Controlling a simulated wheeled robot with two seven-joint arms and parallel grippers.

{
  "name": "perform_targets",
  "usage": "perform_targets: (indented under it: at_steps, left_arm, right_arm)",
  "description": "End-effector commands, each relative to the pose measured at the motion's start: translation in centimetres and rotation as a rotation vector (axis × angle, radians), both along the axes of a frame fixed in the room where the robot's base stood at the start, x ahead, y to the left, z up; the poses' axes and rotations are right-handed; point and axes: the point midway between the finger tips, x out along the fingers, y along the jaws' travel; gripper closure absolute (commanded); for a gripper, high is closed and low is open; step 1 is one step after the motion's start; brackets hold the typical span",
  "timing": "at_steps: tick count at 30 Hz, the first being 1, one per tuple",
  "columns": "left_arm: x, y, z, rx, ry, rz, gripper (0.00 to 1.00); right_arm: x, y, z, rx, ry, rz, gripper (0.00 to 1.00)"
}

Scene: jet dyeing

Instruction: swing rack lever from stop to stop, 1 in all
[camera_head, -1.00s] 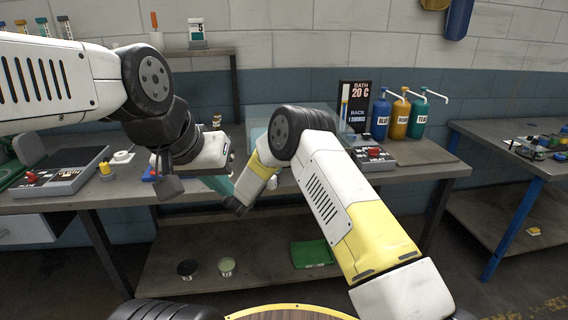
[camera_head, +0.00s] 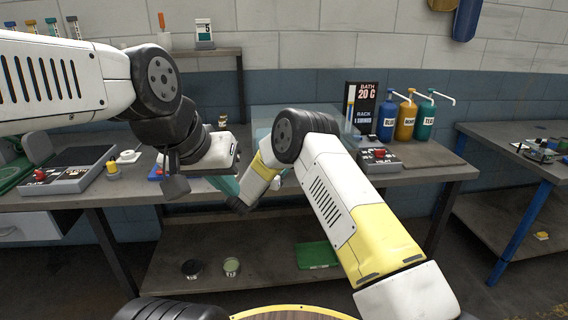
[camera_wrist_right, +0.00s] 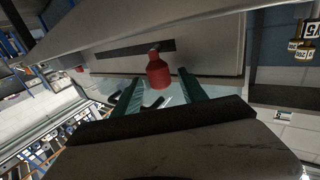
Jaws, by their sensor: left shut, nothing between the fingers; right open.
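A red knob (camera_wrist_right: 157,72) on a dark stem, which looks like the rack lever's handle, stands against a pale panel with a dark slot in the right wrist view. My right gripper (camera_wrist_right: 160,92) has its two green fingers apart, one on each side of the knob's lower end; I cannot tell whether they touch it. In the head view, my right arm hides the lever. My left gripper (camera_head: 226,184) is shut and empty above the bench, beside the yellow end of my right arm.
A control box (camera_head: 379,160) with a red button is in front. Another control box (camera_head: 70,172) is at left. My arms lie close together.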

Motion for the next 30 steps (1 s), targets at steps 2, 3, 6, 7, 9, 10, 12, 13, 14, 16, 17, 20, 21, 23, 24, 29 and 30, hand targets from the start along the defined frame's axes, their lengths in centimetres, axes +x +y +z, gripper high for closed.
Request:
perform_targets:
  at_steps: [2, 3, 6, 7, 9, 10, 12, 13, 14, 16, 17, 20, 21, 23, 24, 29, 30]
  left_arm:
    - [0.0, 0.0, 0.0, 0.000, 0.000, 0.000, 1.00]
    - [0.0, 0.0, 0.0, 0.000, 0.000, 0.000, 1.00]
    - [0.0, 0.0, 0.0, 0.000, 0.000, 0.000, 1.00]
    - [0.0, 0.0, 0.0, 0.000, 0.000, 0.000, 1.00]
    - [0.0, 0.0, 0.0, 0.000, 0.000, 0.000, 1.00]
    - [0.0, 0.0, 0.0, 0.000, 0.000, 0.000, 1.00]
    - [0.0, 0.0, 0.0, 0.000, 0.000, 0.000, 1.00]
    - [0.0, 0.0, 0.0, 0.000, 0.000, 0.000, 1.00]
    - [0.0, 0.0, 0.0, 0.000, 0.000, 0.000, 1.00]
    - [0.0, 0.0, 0.0, 0.000, 0.000, 0.000, 1.00]
    - [0.0, 0.0, 0.0, 0.000, 0.000, 0.000, 1.00]
    - [0.0, 0.0, 0.0, 0.000, 0.000, 0.000, 1.00]
    - [0.0, 0.0, 0.0, 0.000, 0.000, 0.000, 1.00]
    - [0.0, 0.0, 0.0, 0.000, 0.000, 0.000, 1.00]
    - [0.0, 0.0, 0.0, 0.000, 0.000, 0.000, 1.00]
    - [0.0, 0.0, 0.0, 0.000, 0.000, 0.000, 1.00]
    - [0.0, 0.0, 0.0, 0.000, 0.000, 0.000, 1.00]
  right_arm:
    - [-0.3, 0.2, 0.0, 0.000, 0.000, 0.001, 0.50]
    - [-0.7, 0.4, 0.0, 0.000, 0.000, 0.002, 0.50]
    - [-2.0, 1.0, 0.0, -0.001, 0.001, 0.004, 0.50]
    - [-2.5, 1.1, 0.0, -0.001, 0.001, 0.003, 0.50]
    - [-3.7, 1.7, 0.0, -0.001, 0.001, 0.005, 0.50]
    - [-4.2, 1.8, 0.0, -0.002, 0.002, 0.004, 0.50]
    - [-5.3, 2.2, 0.0, -0.001, 0.001, 0.003, 0.50]
    - [-5.7, 2.3, 0.0, -0.001, 0.001, 0.004, 0.50]
    - [-6.0, 2.5, 0.0, 0.000, 0.000, 0.003, 0.50]
    - [-6.6, 2.7, 0.0, 0.000, 0.000, 0.001, 0.50]
    - [-6.8, 2.7, 0.0, 0.000, 0.001, 0.001, 0.50]
    - [-7.2, 2.8, 0.0, -0.001, 0.000, 0.000, 0.50]
    - [-7.3, 2.8, 0.0, 0.000, 0.000, 0.000, 0.50]
    - [-7.3, 2.8, 0.0, 0.000, 0.000, 0.000, 0.50]
    - [-7.3, 2.8, 0.0, 0.000, 0.000, 0.000, 0.50]
    - [-7.2, 2.8, 0.0, 0.000, 0.000, 0.000, 0.50]
    - [-7.2, 2.8, 0.0, 0.000, 0.000, 0.000, 0.50]
